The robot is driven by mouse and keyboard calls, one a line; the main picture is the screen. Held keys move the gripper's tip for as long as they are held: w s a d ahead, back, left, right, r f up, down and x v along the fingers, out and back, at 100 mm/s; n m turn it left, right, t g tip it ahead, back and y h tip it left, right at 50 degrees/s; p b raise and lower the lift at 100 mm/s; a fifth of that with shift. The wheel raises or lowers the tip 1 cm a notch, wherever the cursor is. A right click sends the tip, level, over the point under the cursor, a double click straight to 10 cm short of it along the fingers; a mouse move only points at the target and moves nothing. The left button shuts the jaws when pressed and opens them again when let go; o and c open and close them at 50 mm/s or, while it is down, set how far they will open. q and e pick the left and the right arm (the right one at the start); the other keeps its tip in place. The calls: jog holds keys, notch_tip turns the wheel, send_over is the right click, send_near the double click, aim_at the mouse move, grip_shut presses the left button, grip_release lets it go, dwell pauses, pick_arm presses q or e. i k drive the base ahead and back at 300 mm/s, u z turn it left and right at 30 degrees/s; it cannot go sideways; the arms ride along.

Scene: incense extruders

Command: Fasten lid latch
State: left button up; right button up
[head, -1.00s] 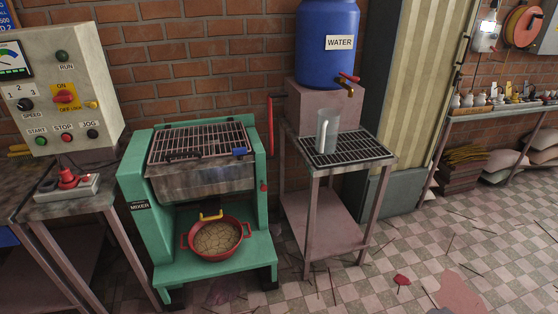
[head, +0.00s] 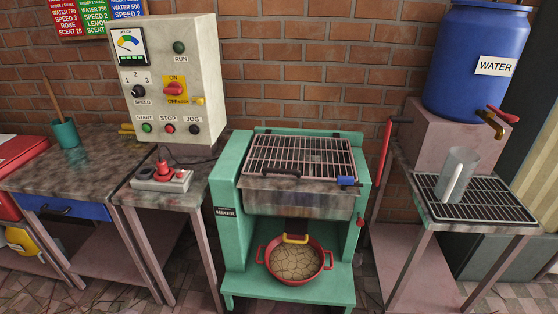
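The green mixer (head: 229,240) stands at the middle of the head view. Its barred lid (head: 300,153) lies down over the metal trough (head: 296,203), with a dark handle (head: 282,173) along its front edge. A blue latch (head: 347,181) sits at the lid's front right corner. Whether it is fastened is too small to tell. A red pan (head: 328,262) with tan, cracked contents stands below the trough's yellow-handled outlet (head: 297,239). Neither of my grippers shows in this view.
A control panel (head: 201,62) stands left of the mixer, above a small table with a red-button pedal box (head: 161,177). At right, a blue water barrel (head: 472,60) and a clear jug (head: 457,176) stand by a grated table (head: 432,205). Free floor lies in front at left.

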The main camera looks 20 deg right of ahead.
aim_at(346, 181)
jog(key=u, duration=0.2)
jog(key=i, duration=0.9)
jog(key=z, duration=0.25)
